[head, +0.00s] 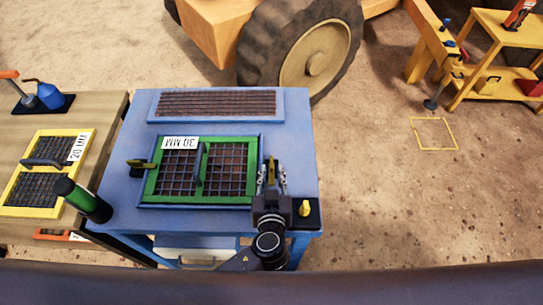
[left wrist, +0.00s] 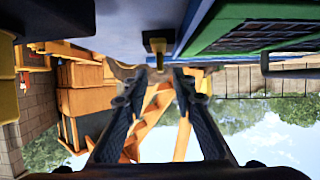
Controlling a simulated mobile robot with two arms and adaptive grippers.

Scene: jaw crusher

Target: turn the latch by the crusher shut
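The screen (head: 255,160) marked 30 MM, with a green frame and dark mesh, lies in the blue crusher top (head: 118,170). A yellow latch (head: 271,167) is at the frame's right side and points along that edge. A second, olive-yellow latch (head: 141,163) at the left side lies across the frame's edge. My left gripper (head: 271,177) is over the right latch, its fingers apart on either side. In the left wrist view the yellow latch (left wrist: 157,45) is just ahead of the gap between the open fingertips (left wrist: 156,78). Contact cannot be told. My right gripper is not in view.
A black pad with a yellow knob (head: 305,208) is close right of my gripper. A green-black cylinder (head: 82,199) stands at the front left. A wooden table (head: 98,112) holds a yellow-framed 20 MM screen (head: 15,195). A large wheel (head: 300,50) stands behind.

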